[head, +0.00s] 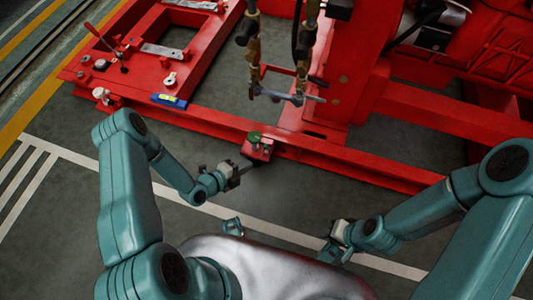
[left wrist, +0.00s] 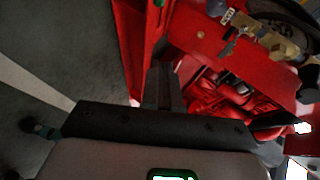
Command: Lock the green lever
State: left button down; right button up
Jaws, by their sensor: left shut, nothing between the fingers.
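The green lever (head: 254,137) sits on top of a small red block (head: 259,151) fixed at the front rail of the red frame. In the left wrist view, a small patch of green (left wrist: 159,3) shows at the top edge. My left gripper (head: 247,168) is just below and left of the red block, apart from the lever. Its dark fingers (left wrist: 164,82) are together and empty in the left wrist view. My right gripper (head: 334,254) hangs low at the right, well away from the lever; its fingers are too small to read.
The red frame (head: 330,157) runs across the front. A red-handled lever (head: 103,43), a blue-yellow tool (head: 169,100) and flat metal pieces sit at its left. Hanging hoses and a metal fitting (head: 288,97) stand behind the block.

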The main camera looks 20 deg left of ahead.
pick_arm(q)
jog(key=shift+s+a+f, duration=0.25)
jog(key=shift+a+f, duration=0.2)
jog(key=shift+a, duration=0.05)
jog(key=b, duration=0.6)
send_near(266, 147)
jog(key=s+d+x, duration=0.1)
jog(key=x, duration=0.5)
jog(key=shift+w+f, duration=0.2)
jog(key=shift+w, duration=0.25)
